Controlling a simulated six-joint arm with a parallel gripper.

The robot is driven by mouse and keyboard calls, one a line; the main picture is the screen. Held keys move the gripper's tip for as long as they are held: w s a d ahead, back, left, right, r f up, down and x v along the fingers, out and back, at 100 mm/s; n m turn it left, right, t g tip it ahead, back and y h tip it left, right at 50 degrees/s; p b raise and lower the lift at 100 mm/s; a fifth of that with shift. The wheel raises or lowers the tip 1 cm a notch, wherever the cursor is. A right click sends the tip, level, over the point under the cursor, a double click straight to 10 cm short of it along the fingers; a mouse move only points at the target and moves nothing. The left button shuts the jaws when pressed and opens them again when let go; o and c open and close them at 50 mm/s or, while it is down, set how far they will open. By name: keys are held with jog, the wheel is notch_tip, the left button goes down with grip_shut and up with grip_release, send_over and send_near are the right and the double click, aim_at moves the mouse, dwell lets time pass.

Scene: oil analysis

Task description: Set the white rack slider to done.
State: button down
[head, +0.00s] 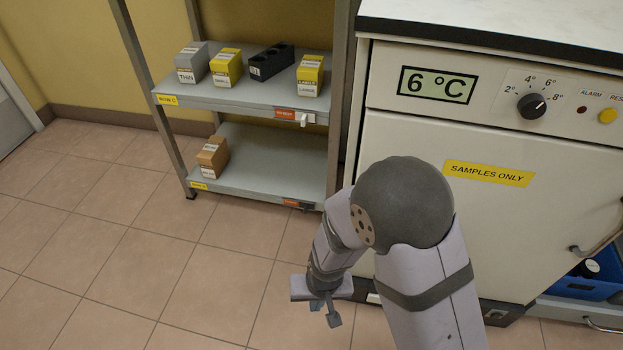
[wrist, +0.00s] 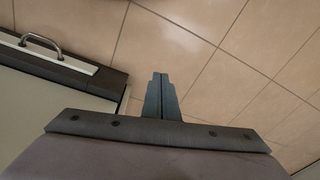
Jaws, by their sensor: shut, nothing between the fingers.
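The white slider (head: 304,119) sits on the front edge of the upper rack shelf (head: 262,98), at the right end of an orange-red strip (head: 286,115). The label wording there is too small to read. A second red strip (head: 296,203) is on the front edge of the lower shelf (head: 250,178); no white knob is clear on it. My gripper (head: 332,318) hangs low over the floor in front of the fridge, well below and apart from the slider. In the wrist view my gripper (wrist: 160,78) is shut and empty, with floor tiles beyond it.
Several boxes, such as a yellow one (head: 310,76), stand on the upper shelf. A brown box (head: 212,156) is on the lower shelf. The fridge (head: 540,225) stands right of the rack. A blue bin (head: 574,286) is at far right. The floor left is clear.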

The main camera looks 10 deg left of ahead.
jog(key=w+a+r+m+t+y, duration=0.2)
jog(key=w+a+r+m+t, duration=0.15)
jog(key=w, duration=0.55)
jog(key=w+a+r+m+t+y, duration=0.1)
jog(key=w+a+r+m+t, duration=0.25)
jog(key=w, duration=0.45)
jog(key=w+r+m+t, duration=0.4)
jog(key=r+m+t, duration=0.1)
jog(key=r, duration=0.3)
jog(key=w+r+m+t, duration=0.4)
jog(key=r+m, duration=0.2)
jog(key=r, duration=0.3)
jog(key=shift+w+d+r+m+t, duration=0.2)
jog(key=shift+w+d+m+t, duration=0.1)
jog(key=shift+w+t, duration=0.1)
jog(key=b, duration=0.3)
send_near(310, 118)
jog(key=d+x, duration=0.1)
jog(key=x, duration=0.3)
jog(key=shift+w+a, duration=0.45)
jog(key=shift+w, duration=0.3)
jog(key=shift+a, duration=0.1)
